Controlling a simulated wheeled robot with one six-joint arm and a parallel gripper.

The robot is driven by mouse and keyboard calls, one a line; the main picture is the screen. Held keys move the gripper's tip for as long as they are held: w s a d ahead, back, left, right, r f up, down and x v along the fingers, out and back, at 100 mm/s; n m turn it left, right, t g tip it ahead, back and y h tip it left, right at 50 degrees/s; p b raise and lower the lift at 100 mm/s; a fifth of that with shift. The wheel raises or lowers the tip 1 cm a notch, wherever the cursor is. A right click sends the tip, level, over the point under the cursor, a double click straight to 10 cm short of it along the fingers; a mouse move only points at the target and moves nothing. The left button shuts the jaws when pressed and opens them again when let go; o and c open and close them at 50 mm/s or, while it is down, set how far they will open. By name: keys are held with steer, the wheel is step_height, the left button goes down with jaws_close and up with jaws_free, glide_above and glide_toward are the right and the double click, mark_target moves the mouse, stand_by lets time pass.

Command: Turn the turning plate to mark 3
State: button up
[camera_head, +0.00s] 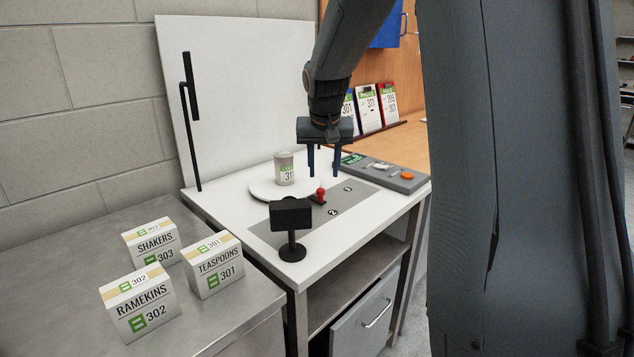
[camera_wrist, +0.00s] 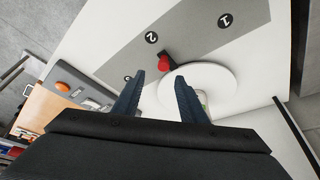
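The turning plate is a white disc (camera_head: 264,190) on the white table, also in the wrist view (camera_wrist: 222,84). A can labelled 31 (camera_head: 284,168) stands on it. A red knob (camera_head: 320,191) sits on a short black arm at the plate's edge; it shows in the wrist view (camera_wrist: 164,63). The black arm points roughly towards mark 2 (camera_wrist: 151,37). Mark 1 (camera_wrist: 225,20) is further right there; another mark (camera_wrist: 127,78), its number unreadable, is partly hidden by a finger. My gripper (camera_head: 323,174) is open and empty above the knob, fingers apart.
A black stand (camera_head: 291,222) rises at the table's front corner. A grey control box (camera_head: 385,174) with an orange button lies at the right edge. A white panel with a black handle stands behind. Labelled boxes (camera_head: 213,264) stand on the left metal counter.

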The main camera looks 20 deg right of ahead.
mark_target(321, 190)
steer(key=x, duration=0.4)
steer(key=p+x, duration=0.1)
steer(key=x, duration=0.1)
steer(key=shift+w+a+f, duration=0.25)
steer(key=shift+a+f, duration=0.1)
steer(key=shift+f, duration=0.05)
jaws_close()
